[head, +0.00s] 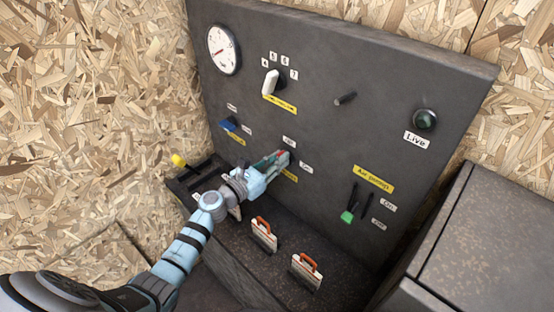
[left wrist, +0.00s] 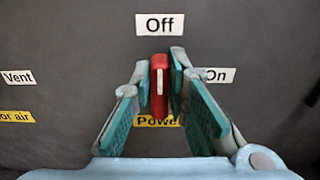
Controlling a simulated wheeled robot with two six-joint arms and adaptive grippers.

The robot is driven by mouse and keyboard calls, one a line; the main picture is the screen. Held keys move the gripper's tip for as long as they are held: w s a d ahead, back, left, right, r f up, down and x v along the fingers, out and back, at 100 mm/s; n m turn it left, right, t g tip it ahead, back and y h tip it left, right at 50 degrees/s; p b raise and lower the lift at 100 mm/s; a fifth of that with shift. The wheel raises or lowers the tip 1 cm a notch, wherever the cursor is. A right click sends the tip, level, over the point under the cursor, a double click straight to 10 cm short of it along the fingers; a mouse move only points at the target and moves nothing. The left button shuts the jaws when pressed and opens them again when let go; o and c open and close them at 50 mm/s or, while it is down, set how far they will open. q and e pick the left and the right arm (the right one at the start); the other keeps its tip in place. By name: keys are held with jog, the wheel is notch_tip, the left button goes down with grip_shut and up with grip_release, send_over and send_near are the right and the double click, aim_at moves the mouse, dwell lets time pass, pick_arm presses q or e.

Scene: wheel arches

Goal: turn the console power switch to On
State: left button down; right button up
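The red power switch (left wrist: 159,88) is on the dark console panel (head: 330,60). Its white mark points up to the Off label (left wrist: 160,23). The On label (left wrist: 219,75) is to its right, partly behind a finger. The yellow Power label (left wrist: 147,121) is below, partly covered. My left gripper (head: 278,160) reaches in from the left to the panel. The gripper hides most of the switch in the head view. My right gripper does not show.
Above are a round gauge (head: 223,49) and a white selector knob (head: 271,82). A blue switch (head: 229,124) is to the left, a green-tipped lever (head: 349,213) to the right. Two orange-handled items (head: 264,234) (head: 306,271) stand on the ledge below. A dark box (head: 490,240) is at right.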

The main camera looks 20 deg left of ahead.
pick_arm(q)
jog(key=shift+m, duration=0.3)
jog(key=m+b, duration=0.2)
jog(key=m, duration=0.2)
jog(key=d+f+m+b, duration=0.1)
jog(key=m+b, duration=0.1)
jog(key=m, duration=0.3)
jog(key=m+b, duration=0.3)
jog(key=m, duration=0.1)
jog(key=shift+s+d+f, duration=0.25)
jog(key=shift+s+d, duration=0.05)
jog(key=shift+f+m+b, duration=0.15)
jog(key=shift+m+b, duration=0.4)
jog(key=shift+m, duration=0.5)
jog(key=shift+f+m+b, duration=0.1)
jog(key=shift+m+b, duration=0.45)
jog(key=shift+m, duration=0.5)
jog(key=c, duration=1.6)
grip_release()
jog(key=shift+o, duration=0.2)
